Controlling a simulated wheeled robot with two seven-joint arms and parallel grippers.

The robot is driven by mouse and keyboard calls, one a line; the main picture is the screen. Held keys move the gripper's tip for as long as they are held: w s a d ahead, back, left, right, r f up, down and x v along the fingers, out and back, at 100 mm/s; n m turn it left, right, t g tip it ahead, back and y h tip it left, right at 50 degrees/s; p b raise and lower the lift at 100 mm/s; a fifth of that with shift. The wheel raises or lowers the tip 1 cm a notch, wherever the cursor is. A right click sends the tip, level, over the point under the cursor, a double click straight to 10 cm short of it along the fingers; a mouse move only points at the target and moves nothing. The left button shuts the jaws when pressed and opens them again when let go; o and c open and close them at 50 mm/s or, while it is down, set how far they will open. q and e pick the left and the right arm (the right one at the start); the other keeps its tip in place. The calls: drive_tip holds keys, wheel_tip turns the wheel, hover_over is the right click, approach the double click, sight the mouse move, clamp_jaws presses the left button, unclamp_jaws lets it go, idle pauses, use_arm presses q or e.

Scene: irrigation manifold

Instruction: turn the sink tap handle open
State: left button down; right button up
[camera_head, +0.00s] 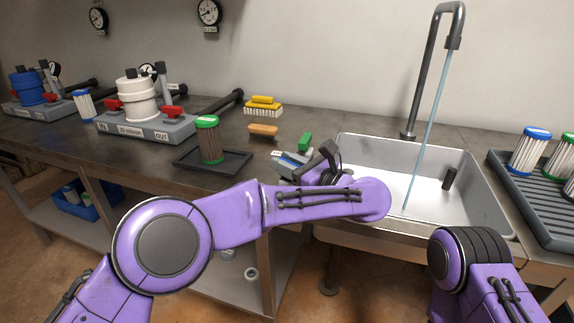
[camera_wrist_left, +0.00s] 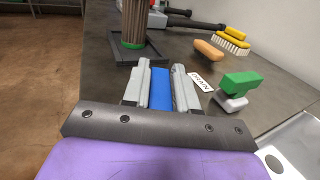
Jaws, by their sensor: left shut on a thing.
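My left gripper (camera_wrist_left: 162,72) is shut on a blue bar-shaped handle (camera_wrist_left: 161,94), which seems to be the sink tap handle. The bar lies between the two grey fingers, and its base is hidden. In the head view the left gripper (camera_head: 288,162) is low over the counter left of the sink, partly hidden by my own arm. The tall grey tap (camera_head: 420,75) stands behind the sink (camera_head: 385,153), and a stream of water (camera_head: 425,125) runs from its spout into the basin. My right gripper is out of view.
A green handle (camera_head: 305,141) and a "DRAIN" label (camera_wrist_left: 202,83) are close beside the gripper. A green-capped filter (camera_head: 210,140) stands on a black tray (camera_head: 240,162) to the left. Brushes (camera_head: 263,105) lie behind.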

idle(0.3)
use_arm(q)
drive_tip(key=c, duration=1)
unclamp_jaws()
